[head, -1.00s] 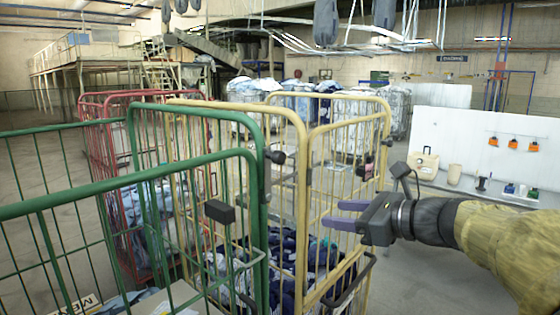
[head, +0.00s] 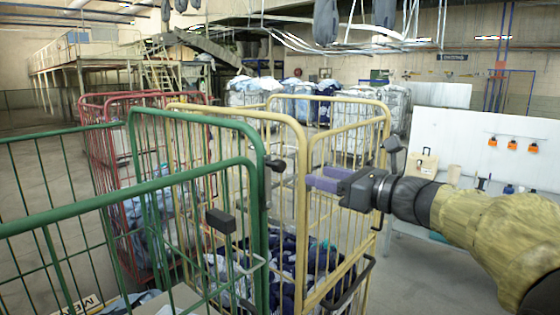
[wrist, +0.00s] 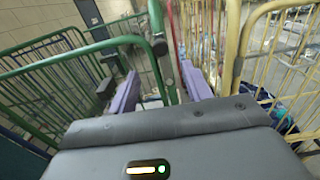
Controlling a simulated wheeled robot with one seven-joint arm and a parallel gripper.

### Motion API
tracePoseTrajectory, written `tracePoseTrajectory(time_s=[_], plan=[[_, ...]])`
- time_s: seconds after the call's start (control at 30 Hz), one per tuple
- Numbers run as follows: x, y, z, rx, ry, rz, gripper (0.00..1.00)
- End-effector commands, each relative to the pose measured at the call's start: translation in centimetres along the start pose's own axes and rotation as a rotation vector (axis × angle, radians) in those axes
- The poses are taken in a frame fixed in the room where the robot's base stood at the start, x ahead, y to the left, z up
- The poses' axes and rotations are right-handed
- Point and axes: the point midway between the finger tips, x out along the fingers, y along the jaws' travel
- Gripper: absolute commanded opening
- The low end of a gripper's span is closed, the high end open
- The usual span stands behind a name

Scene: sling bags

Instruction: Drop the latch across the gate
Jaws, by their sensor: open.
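A green cage trolley (head: 190,118) stands at the left, its near green gate panel (head: 120,185) meeting the side panel at a corner post. A black latch-like knob (head: 275,163) sticks out at that post; it also shows in the wrist view (wrist: 160,48). A black block (head: 220,220) sits on the near panel, and also shows in the wrist view (wrist: 106,88). I cannot tell whether the latch lies across the gate. My gripper (head: 322,178), with purple fingers, is open and empty, right of the knob and apart from it. In the wrist view the fingers (wrist: 158,82) point toward the green post.
A yellow cage trolley (head: 302,150) holding dark cloth (head: 310,260) stands beside the green one, close to my gripper. A red trolley (head: 88,130) is behind. A white board (head: 500,150) and table stand at the right. Open floor (head: 440,275) lies at the lower right.

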Motion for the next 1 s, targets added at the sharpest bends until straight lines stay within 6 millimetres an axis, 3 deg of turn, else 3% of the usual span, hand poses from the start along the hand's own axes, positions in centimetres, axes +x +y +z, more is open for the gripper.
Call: tracePoseTrajectory(time_s=[0.6,0.8,1.0], plan=[[10.8,0.1,0.2,0.002,0.001,0.002,0.49],[12.3,0.0,0.0,0.001,0.002,-0.001,0.49],[12.3,0.0,-0.1,0.0,0.002,-0.001,0.49]])
